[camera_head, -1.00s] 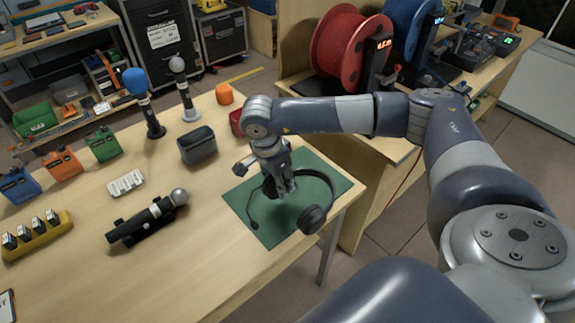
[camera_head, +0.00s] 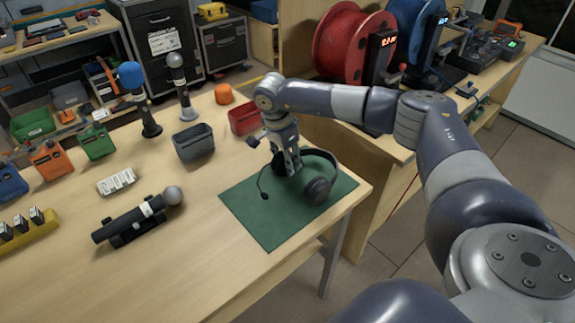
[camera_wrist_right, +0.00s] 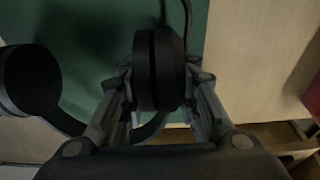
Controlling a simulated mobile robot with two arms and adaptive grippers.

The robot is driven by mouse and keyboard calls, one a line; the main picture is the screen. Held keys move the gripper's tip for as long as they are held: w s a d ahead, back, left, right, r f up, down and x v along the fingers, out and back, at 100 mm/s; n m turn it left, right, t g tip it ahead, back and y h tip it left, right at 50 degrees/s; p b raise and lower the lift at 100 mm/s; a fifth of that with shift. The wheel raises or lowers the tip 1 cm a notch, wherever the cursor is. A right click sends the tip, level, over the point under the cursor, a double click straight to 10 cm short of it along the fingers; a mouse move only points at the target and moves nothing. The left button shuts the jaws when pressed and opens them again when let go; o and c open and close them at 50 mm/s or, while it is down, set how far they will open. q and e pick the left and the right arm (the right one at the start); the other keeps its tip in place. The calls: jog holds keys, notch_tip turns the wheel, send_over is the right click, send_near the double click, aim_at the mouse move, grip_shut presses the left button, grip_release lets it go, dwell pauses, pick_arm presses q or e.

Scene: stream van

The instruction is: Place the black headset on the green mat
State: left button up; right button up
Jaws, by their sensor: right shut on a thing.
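The black headset (camera_head: 319,190) is over the right part of the green mat (camera_head: 270,232), with its thin microphone boom pointing left. My right gripper (camera_head: 289,163) comes down from above and is shut on one earcup, between its fingers. The right wrist view shows the held earcup (camera_wrist_right: 158,70) between the fingertips (camera_wrist_right: 158,80) and the other earcup (camera_wrist_right: 28,80) at the left, with the green mat (camera_wrist_right: 95,60) beneath. I cannot tell whether the headset touches the mat or hangs just above it. My left gripper is not in view.
A dark grey bin (camera_head: 194,142) and a red bin (camera_head: 243,119) stand behind the mat. A black handheld microphone (camera_head: 130,220) lies in a cradle to the left. The table's right edge runs close by the mat. Bare tabletop lies left of the mat.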

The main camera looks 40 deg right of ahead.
jog(key=shift+f, duration=0.1)
jog(key=o, duration=1.2)
jog(key=shift+r, duration=0.25)
jog(key=r, duration=0.4)
jog(key=a+r, duration=0.1)
jog(key=r, duration=0.2)
jog(key=a+r+b, duration=0.1)
jog(key=r, duration=0.3)
jog(key=shift+a+r, duration=0.15)
jog(key=shift+r, duration=0.2)
